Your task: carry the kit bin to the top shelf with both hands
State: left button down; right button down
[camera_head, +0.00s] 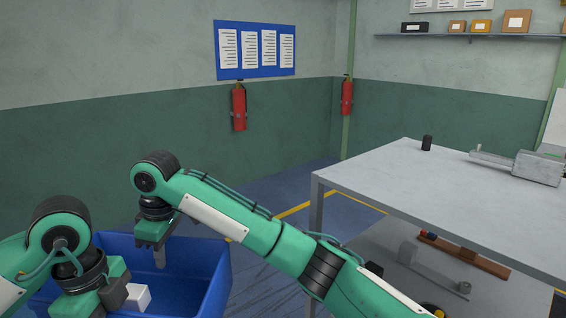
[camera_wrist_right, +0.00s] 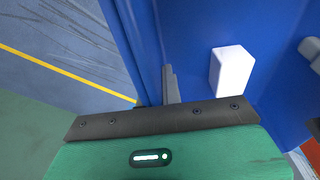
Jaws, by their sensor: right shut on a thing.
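The blue kit bin (camera_head: 205,270) is at the lower left of the head view, with a white block (camera_head: 138,297) inside. The block also shows in the wrist view (camera_wrist_right: 232,72). My right gripper (camera_head: 159,255) is shut on the bin's far wall, with one finger showing inside the bin. The wrist view shows that finger (camera_wrist_right: 171,85) against the blue wall. My left gripper (camera_head: 108,298) is over the near left part of the bin; its fingertips are hidden, so I cannot tell its grip. A grey two-level stand (camera_head: 400,185) has a wide upper surface at the right.
The stand's top holds a dark cylinder (camera_head: 427,142) and a grey metal device (camera_head: 535,166); its front left is clear. Parts lie on the lower level (camera_head: 440,285). A wall shelf (camera_head: 470,37) with small boxes is at the back. Yellow-lined floor lies between bin and stand.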

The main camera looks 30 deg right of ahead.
aim_at(441, 198)
jog(key=z, duration=0.95)
